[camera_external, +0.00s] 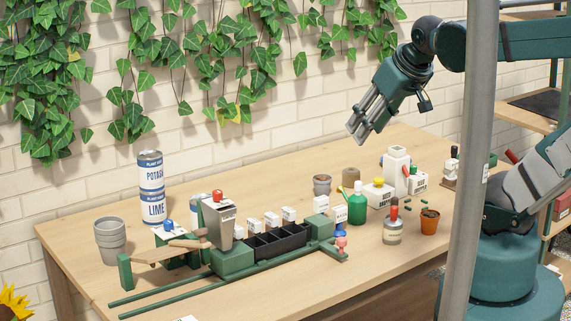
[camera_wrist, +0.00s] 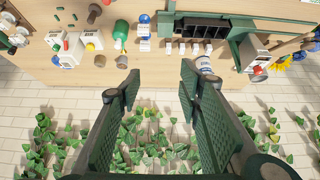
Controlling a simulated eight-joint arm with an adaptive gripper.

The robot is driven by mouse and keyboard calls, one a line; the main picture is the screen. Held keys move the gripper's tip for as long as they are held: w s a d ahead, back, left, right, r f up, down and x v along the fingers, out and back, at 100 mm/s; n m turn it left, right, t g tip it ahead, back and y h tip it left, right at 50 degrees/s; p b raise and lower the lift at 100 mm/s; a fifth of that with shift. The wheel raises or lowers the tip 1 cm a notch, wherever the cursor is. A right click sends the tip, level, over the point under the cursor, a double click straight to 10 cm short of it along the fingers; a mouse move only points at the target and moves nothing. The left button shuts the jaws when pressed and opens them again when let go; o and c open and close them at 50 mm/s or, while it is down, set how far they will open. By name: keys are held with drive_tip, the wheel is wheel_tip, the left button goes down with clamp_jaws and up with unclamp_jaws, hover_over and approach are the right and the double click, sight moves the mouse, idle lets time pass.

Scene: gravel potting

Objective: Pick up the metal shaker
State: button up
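My gripper (camera_external: 357,132) hangs above the back of the table, pointing down and left. Its fingers are spread with nothing between them, as the wrist view (camera_wrist: 160,84) also shows. A small grey metal-looking can (camera_external: 322,185) stands upright near the table's back edge, below my gripper and apart from it. It appears in the wrist view (camera_wrist: 122,62) left of the fingers. It may be the metal shaker, but its top is too small to make out. A grey metal hopper-like container (camera_external: 218,222) stands on the green rig at the left.
A tan cylinder (camera_external: 351,175), green bottle (camera_external: 358,205), white box (camera_external: 378,192) and red-handled jar (camera_external: 393,226) stand near the can. The ivy-covered wall (camera_external: 270,110) closes the back.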

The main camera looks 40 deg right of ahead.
drive_tip(key=shift+o, duration=0.2)
drive_tip(key=o, duration=0.4)
drive_tip(key=shift+c, duration=0.2)
drive_tip(key=n+g+b, duration=0.2)
drive_tip(key=n+g, duration=0.2)
drive_tip(key=n, duration=0.6)
approach(395, 207)
drive_tip(key=w+a+r, duration=0.3)
drive_tip(key=a+r, duration=0.2)
drive_tip(key=a, duration=0.1)
drive_tip(key=d+f+n+g, duration=0.1)
drive_tip(key=d+f+n, duration=0.1)
drive_tip(key=f+n, duration=0.1)
drive_tip(key=d+f+n+g, duration=0.1)
drive_tip(key=d+f+n, duration=0.1)
drive_tip(key=f+n, duration=0.1)
drive_tip(key=d+f+n+g+b, duration=0.1)
drive_tip(key=f+n, duration=0.2)
drive_tip(key=f, duration=0.2)
drive_tip(key=shift+d+f, duration=0.2)
drive_tip(key=shift+d, duration=0.2)
drive_tip(key=shift+s+d+f+n, duration=0.1)
drive_tip(key=shift+d+f+n, duration=0.05)
drive_tip(key=shift+f+n, duration=0.25)
